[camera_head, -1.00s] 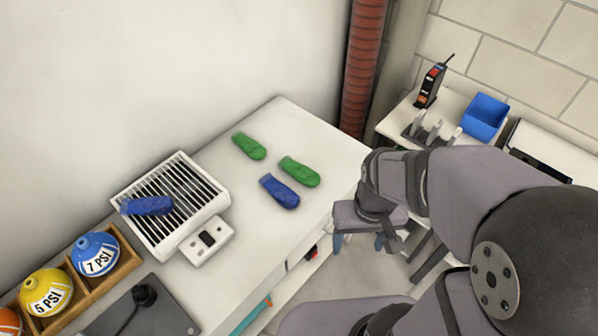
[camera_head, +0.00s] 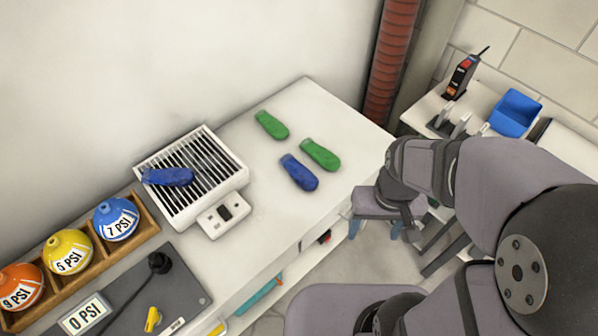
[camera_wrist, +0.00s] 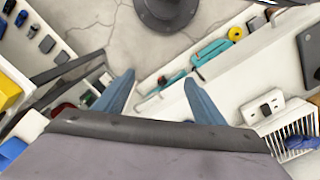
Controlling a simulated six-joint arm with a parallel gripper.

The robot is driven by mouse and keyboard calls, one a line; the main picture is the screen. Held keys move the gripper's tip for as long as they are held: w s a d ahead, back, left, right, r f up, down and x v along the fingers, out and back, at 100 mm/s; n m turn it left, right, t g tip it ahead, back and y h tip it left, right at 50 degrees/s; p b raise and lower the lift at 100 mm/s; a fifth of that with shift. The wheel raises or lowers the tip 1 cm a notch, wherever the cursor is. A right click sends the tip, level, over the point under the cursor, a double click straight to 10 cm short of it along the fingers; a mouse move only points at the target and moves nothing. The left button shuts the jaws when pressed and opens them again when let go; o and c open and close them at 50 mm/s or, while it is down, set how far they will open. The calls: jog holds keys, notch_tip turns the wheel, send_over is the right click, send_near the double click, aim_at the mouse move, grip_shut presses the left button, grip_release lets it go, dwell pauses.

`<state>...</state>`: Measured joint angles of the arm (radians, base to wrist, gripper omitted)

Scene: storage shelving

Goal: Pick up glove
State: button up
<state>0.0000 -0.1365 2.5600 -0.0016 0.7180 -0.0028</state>
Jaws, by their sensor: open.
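Several glove-like mitts show in the head view. A green one (camera_head: 272,125), a second green one (camera_head: 320,155) and a blue one (camera_head: 299,172) lie flat on the white tabletop. Another blue one (camera_head: 168,177) lies across the slatted grille of a white box (camera_head: 238,168). It also shows at the right edge of the wrist view (camera_wrist: 300,142). My gripper (camera_head: 371,232) hangs off the table's right edge, apart from all the mitts. In the wrist view my gripper (camera_wrist: 160,78) has its two blue fingers spread with nothing between them.
A wooden rack (camera_head: 143,237) with orange, yellow and blue labelled bulbs stands at the left, by a dark plate (camera_head: 190,285). A side table at the right holds a blue bin (camera_head: 513,112) and a radio-like device (camera_head: 461,78). The tabletop around the mitts is clear.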

aim_at(306, 176)
jog(key=shift+o, duration=0.4)
dwell(0.3)
jog(key=w+d+f+n+t+b, duration=0.1)
jog(key=w+f+n+t+b, duration=0.15)
jog(key=w+f, duration=0.4)
jog(key=w+f+n+t+b, duration=0.2)
jog(key=w+f+t, duration=0.2)
jog(key=w, duration=0.6)
jog(key=w+a+f+y, duration=0.1)
jog(key=w+a+n+t+y+b, duration=0.1)
jog(key=w+a, duration=0.1)
jog(key=w+a+f+n+t+y+b, duration=0.1)
jog(key=shift+w+a+f+y, duration=0.3)
jog(key=shift+a, duration=0.1)
jog(key=a+y, duration=0.1)
jog(key=a, duration=0.1)
jog(key=a+n+t+y+b, duration=0.1)
jog(key=a+y, duration=0.1)
jog(key=a+y+b, duration=0.1)
jog(key=a, duration=0.1)
jog(key=shift+a+f+n+t+y, duration=0.2)
jog(key=shift+f+n+t+y, duration=0.1)
jog(key=shift+t+y, duration=0.1)
jog(key=shift+s+a+f+y, duration=0.1)
jog(key=shift+s+a+y, duration=0.2)
jog(key=shift+s+a, duration=0.15)
jog(key=shift+p+x, duration=0.5)
jog(key=shift+x, duration=3.25)
jog(key=shift+s+a+f, duration=0.1)
jog(key=shift+s, duration=0.05)
